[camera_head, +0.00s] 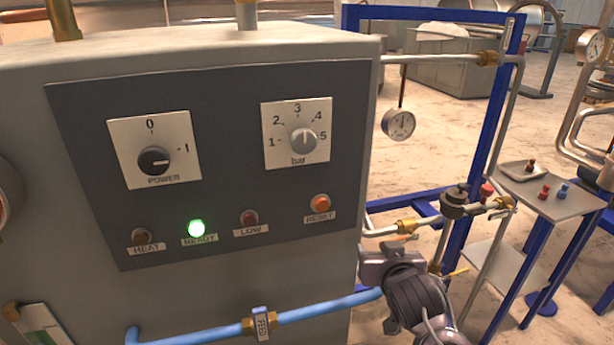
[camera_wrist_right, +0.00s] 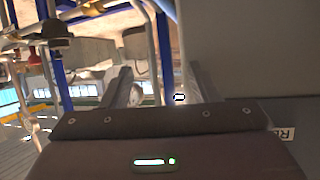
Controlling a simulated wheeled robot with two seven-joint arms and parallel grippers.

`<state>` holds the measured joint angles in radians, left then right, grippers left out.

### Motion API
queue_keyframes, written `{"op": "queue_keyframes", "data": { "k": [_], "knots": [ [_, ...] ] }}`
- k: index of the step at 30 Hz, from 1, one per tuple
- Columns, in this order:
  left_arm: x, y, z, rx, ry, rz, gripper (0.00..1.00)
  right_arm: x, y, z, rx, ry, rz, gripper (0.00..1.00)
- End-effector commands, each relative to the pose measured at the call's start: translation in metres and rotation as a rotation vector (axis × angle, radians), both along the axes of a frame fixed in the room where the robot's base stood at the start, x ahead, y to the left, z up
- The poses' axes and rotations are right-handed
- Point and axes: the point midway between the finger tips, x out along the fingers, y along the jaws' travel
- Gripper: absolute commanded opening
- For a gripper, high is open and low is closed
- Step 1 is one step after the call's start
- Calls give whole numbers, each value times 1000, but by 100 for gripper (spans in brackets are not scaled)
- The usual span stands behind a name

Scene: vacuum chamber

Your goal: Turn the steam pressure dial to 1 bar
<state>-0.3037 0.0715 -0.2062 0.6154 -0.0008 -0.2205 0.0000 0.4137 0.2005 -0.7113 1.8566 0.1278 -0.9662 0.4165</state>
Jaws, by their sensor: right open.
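The steam pressure dial (camera_head: 303,140) is a light grey knob on a white plate marked 1 to 5 and "bar". It sits on the upper right of the dark control panel, and its pointer looks to be up near 3. My right gripper (camera_head: 391,246) is below and to the right of the dial, just beyond the panel's right edge and apart from it. In the right wrist view its two fingers (camera_wrist_right: 157,88) are spread with nothing held between them. My left gripper does not show.
The panel (camera_head: 230,100) also carries a black power knob (camera_head: 154,160), a lit green lamp (camera_head: 196,228) and an orange reset button (camera_head: 320,203). A blue pipe (camera_head: 310,312) runs below.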

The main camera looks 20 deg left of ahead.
Motion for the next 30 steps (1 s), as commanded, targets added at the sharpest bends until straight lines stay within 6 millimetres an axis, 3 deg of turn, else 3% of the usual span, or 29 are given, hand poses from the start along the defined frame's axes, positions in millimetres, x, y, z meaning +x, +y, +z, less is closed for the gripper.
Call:
{"op": "queue_keyframes", "data": {
  "k": [1,3,6,9,12,16,30],
  "knots": [
    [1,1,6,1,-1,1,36,-10,16,52,24,-70,31,55],
    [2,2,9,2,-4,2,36,-31,34,108,59,-145,71,55],
    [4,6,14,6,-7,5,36,-68,58,175,100,-242,135,55],
    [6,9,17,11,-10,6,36,-103,74,219,129,-316,191,55],
    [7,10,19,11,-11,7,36,-125,83,240,144,-357,227,55],
    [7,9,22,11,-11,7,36,-134,89,251,152,-375,246,55],
    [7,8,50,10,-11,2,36,-80,126,253,153,-377,245,55]
  ]
}}
